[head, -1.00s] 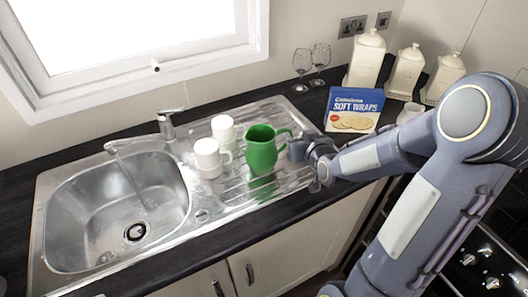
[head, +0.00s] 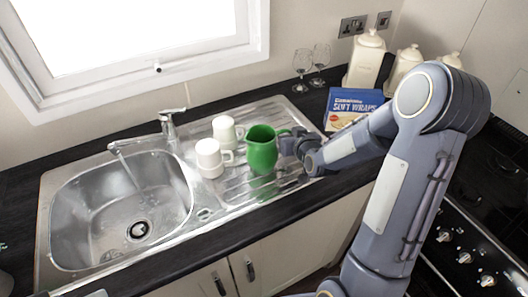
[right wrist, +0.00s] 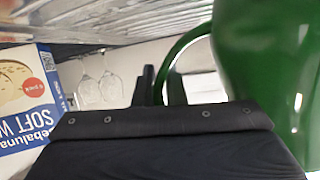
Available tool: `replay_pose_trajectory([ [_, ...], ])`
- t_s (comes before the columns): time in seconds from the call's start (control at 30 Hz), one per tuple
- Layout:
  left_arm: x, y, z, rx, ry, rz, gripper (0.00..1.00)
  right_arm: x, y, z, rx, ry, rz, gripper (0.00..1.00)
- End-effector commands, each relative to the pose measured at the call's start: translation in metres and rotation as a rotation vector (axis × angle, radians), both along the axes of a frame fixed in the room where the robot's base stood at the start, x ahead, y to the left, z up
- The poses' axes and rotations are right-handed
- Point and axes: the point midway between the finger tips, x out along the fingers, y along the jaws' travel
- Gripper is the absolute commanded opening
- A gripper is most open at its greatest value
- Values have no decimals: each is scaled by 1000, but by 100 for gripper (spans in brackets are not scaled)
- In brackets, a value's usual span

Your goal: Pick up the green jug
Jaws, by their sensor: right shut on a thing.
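The green jug (head: 262,152) is upright at the draining board, right of two white mugs. I cannot tell whether its base touches the board. My right gripper (head: 290,143) is at its handle side, coming from the right. In the right wrist view the jug's body (right wrist: 265,60) fills the upper right, and its curved handle (right wrist: 177,62) runs down to the dark gripper (right wrist: 155,88). The right gripper is shut on the handle; the exact contact is partly hidden. My left gripper is not in view.
Two white mugs (head: 209,157) stand close to the jug's left. The steel sink (head: 75,188) lies farther left. A blue soft wraps box (head: 345,101), two wine glasses (head: 302,62) and cream canisters (head: 366,60) stand behind my right arm. A window frame (head: 150,72) is above.

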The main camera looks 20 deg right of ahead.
Motion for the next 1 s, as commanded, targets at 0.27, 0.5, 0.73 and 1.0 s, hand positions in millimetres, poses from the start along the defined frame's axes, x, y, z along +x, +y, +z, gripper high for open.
replay_pose_trajectory([
  [0.27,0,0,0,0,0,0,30,0,0,0,0,-1,-1,0],
  [0.5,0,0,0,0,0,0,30,0,-1,6,-1,-2,-1,0],
  [0.73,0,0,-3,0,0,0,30,-4,-1,39,-2,-8,-3,0],
  [1.0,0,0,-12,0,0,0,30,-55,1,97,-2,-11,-4,0],
])
